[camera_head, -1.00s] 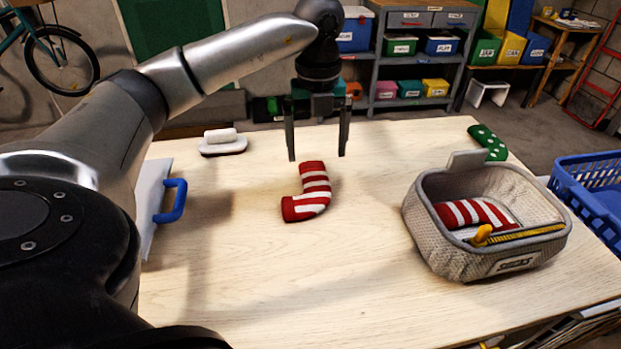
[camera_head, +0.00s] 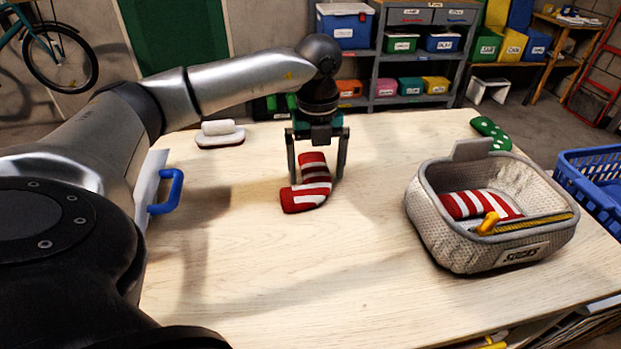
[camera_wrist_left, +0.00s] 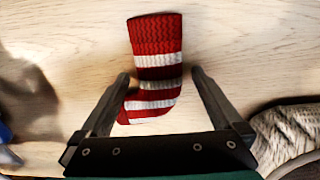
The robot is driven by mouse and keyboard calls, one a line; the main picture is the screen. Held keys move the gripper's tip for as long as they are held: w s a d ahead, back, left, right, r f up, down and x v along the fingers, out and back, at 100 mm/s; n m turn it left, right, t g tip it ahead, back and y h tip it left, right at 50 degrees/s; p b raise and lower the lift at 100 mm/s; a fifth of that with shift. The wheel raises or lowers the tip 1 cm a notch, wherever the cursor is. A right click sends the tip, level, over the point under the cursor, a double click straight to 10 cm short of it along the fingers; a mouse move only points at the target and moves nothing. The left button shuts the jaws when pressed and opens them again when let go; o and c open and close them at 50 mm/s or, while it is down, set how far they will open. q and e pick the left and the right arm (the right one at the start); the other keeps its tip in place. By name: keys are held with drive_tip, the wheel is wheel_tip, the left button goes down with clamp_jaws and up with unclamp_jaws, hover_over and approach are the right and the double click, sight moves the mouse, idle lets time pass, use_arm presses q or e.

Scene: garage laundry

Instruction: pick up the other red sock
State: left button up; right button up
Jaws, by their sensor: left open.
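A red sock with white stripes (camera_head: 308,190) lies on the table, its toe pointing left in the head view. My left gripper (camera_head: 316,180) is open and points down over it, one finger on each side of the sock. Another red-and-white striped sock (camera_head: 480,204) lies inside the grey basket (camera_head: 460,240) on the right. My right gripper is not in view.
A green dotted sock (camera_head: 490,133) lies at the table's back right edge. A white brush (camera_head: 220,134) lies at the back left, near a white board with a blue handle (camera_head: 168,192). A blue crate (camera_head: 590,185) stands beyond the right edge. The table's front middle is clear.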

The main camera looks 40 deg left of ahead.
use_arm(q)
drive_tip(key=shift+c, duration=0.2)
drive_tip(key=c, duration=1.4)
